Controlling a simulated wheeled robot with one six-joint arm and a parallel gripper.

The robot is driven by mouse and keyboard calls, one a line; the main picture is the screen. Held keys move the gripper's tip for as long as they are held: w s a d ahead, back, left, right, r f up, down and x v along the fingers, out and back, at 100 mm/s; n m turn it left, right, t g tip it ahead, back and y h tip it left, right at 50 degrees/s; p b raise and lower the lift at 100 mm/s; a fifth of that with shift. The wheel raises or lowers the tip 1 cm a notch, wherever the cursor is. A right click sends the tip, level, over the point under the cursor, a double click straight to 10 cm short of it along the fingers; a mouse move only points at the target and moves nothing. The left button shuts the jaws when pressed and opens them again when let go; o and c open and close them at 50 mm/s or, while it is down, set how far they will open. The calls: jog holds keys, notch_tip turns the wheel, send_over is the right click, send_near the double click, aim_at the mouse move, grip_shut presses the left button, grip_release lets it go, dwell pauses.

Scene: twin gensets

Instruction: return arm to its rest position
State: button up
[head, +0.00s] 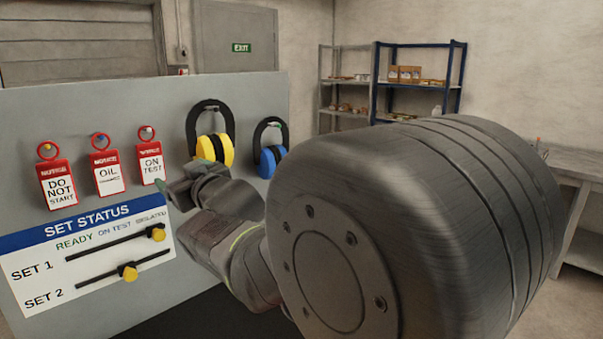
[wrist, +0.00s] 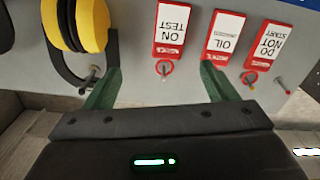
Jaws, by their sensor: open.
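My gripper (head: 175,172) is in front of the grey board, near the ON TEST tag (head: 151,163). In the wrist view its two green fingers (wrist: 160,90) stand wide apart with nothing between them. My arm fills the right middle of the head view and hides part of the board's lower right. The wrist view is upside down and shows the ON TEST tag (wrist: 172,30), the OIL tag (wrist: 222,38) and the DO NOT START tag (wrist: 267,45) beyond the fingers.
The grey board (head: 100,105) also carries yellow ear defenders (head: 228,148), blue ear defenders (head: 267,164) and a SET STATUS panel (head: 40,290) with two yellow sliders. Shelves (head: 415,85) stand at the back, and a bench (head: 577,165) stands at the right.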

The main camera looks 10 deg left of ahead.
aim_at(160, 160)
jog(key=shift+a, duration=0.1)
jog(key=p+x, duration=0.2)
jog(key=x, duration=0.8)
jog(key=shift+w+a+p, duration=0.25)
jog(key=shift+p, duration=0.1)
jog(key=shift+w+a, duration=0.35)
jog(key=shift+a, duration=0.1)
jog(key=shift+d, duration=0.1)
